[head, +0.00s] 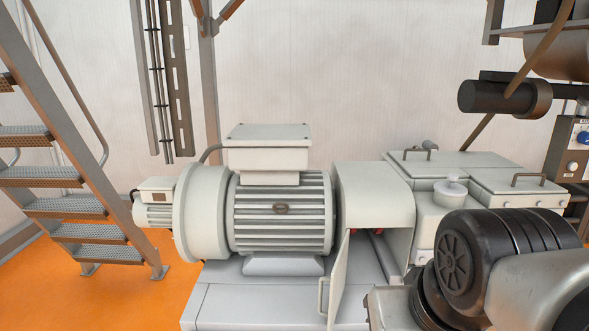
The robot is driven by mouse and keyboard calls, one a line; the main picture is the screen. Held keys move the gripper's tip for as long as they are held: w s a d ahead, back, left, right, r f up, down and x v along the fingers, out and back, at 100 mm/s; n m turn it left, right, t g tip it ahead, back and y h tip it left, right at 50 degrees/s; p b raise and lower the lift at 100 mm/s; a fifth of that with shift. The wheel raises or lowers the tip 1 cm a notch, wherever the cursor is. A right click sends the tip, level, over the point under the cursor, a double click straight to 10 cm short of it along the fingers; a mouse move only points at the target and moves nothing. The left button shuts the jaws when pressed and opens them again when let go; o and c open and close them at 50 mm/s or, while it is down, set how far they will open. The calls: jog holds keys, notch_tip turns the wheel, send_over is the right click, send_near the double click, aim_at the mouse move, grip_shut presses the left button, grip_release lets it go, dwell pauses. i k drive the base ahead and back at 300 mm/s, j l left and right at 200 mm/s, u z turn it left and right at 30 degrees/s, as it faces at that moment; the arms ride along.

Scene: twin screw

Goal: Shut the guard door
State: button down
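The guard door (340,284) is a pale grey panel with a bar handle (322,296). It hangs below the rounded light housing (372,193) and stands swung open, seen nearly edge-on. Behind it the housing opening shows a little red inside. My gripper's fingers do not show in the head view.
A large ribbed motor (281,212) stands left of the housing on a grey base (250,304). Lidded grey boxes (455,163) stand to the right. A metal staircase (80,200) is at the left. Orange floor (100,295) is clear at lower left.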

aim_at(337, 281)
jog(key=k+j+z, duration=0.15)
jog(key=k+j, duration=0.15)
jog(key=k, duration=0.15)
jog(key=k+j+z, duration=0.15)
jog(key=k, duration=0.35)
jog(key=k+j+z, duration=0.15)
jog(key=k, duration=0.35)
jog(key=k+j+z, duration=0.2)
jog(key=j, duration=0.3)
jog(key=k+j+z, duration=0.2)
jog(key=k+j, duration=0.3)
jog(key=j, duration=0.3)
jog(key=j+z, duration=0.1)
jog(key=j, duration=0.3)
jog(key=k+j, duration=0.15)
jog(key=j, duration=0.2)
jog(key=i+l+z, duration=0.1)
jog(key=l+z, duration=0.2)
jog(key=i+l+z, duration=0.25)
jog(key=i+l, duration=0.85)
jog(key=i+j+u, duration=0.2)
jog(key=i+u, duration=0.25)
jog(key=i+j+u, duration=0.1)
jog(key=i+u, duration=0.15)
jog(key=u, duration=0.15)
jog(key=i+u, duration=0.45)
jog(key=i+l+u, duration=0.2)
jog(key=i, duration=0.6)
jog(key=j, duration=0.1)
